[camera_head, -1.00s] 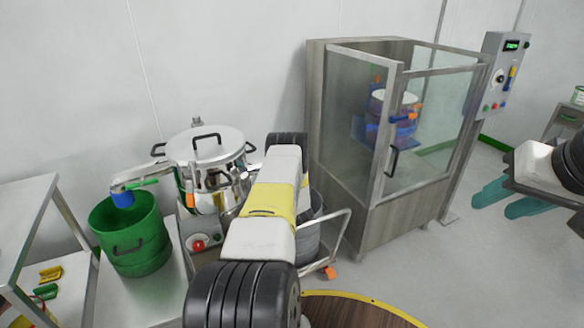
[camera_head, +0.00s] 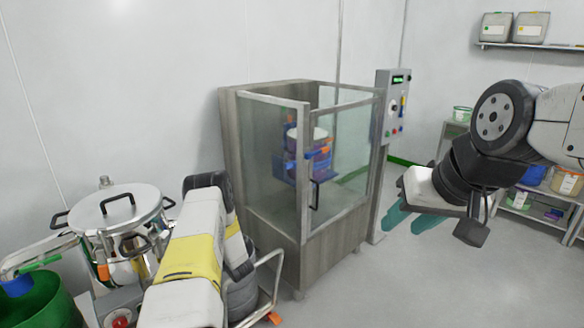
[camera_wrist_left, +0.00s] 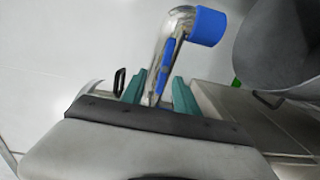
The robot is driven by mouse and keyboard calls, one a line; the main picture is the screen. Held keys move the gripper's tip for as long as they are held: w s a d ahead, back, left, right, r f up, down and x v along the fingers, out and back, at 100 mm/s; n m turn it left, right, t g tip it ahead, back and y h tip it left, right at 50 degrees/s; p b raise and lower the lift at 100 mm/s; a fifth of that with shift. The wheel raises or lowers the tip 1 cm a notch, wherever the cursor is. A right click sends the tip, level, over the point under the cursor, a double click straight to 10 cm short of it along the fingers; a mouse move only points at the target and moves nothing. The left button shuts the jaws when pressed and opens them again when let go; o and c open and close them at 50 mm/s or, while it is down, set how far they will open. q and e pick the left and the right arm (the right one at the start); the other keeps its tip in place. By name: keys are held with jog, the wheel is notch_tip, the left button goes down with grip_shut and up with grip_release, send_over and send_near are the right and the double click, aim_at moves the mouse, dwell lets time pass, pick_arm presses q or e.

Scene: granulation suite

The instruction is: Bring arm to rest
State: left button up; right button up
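My right gripper (camera_head: 400,228) shows at the right of the head view. Its two teal fingers are apart with nothing between them, over bare floor beside the glass cabinet. My left arm (camera_head: 192,258) rises from the bottom of the head view and bends in front of the steel pot; its gripper is hidden there. In the left wrist view, my left gripper (camera_wrist_left: 158,92) has its teal fingers apart. A steel pipe with a blue end (camera_wrist_left: 207,27) shows beyond and between them; I see no grip on it.
A lidded steel pot (camera_head: 118,212) stands close left of my left arm, with a green drum (camera_head: 45,302) under its spout. A glass-fronted cabinet (camera_head: 232,150) stands in the middle. A control panel (camera_head: 388,92) is beside it. Shelves (camera_head: 545,212) stand at the right. Floor at lower right is clear.

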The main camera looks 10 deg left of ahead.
pick_arm(q)
jog(key=w+d+r+m+t+h, duration=0.1)
jog(key=w+d+r+m+h, duration=0.25)
jog(key=r, duration=0.65)
jog(key=w+d+r+m+h, duration=0.3)
jog(key=d+r, duration=0.2)
jog(key=r, duration=0.5)
jog(key=s+d+r+m+h, duration=0.6)
jog(key=d+r, duration=0.4)
jog(key=r, duration=0.4)
jog(key=s+d+r+m+g+h, duration=0.1)
jog(key=s+d+r+m, duration=0.2)
jog(key=s, duration=0.6)
jog(key=s+d+r+m+g+h, duration=0.1)
jog(key=s+d+r+m+g, duration=0.15)
jog(key=s+m, duration=0.45)
jog(key=s+d+r+m+g+h, duration=0.15)
jog(key=s+d, duration=0.25)
jog(key=s, duration=0.7)
jog(key=s+f+m+g, duration=0.1)
jog(key=s+m, duration=0.3)
jog(key=s, duration=0.9)
jog(key=shift+s+d+f+g+y, duration=0.15)
jog(key=shift+s+f+g+y, duration=0.2)
jog(key=shift+f, duration=0.25)
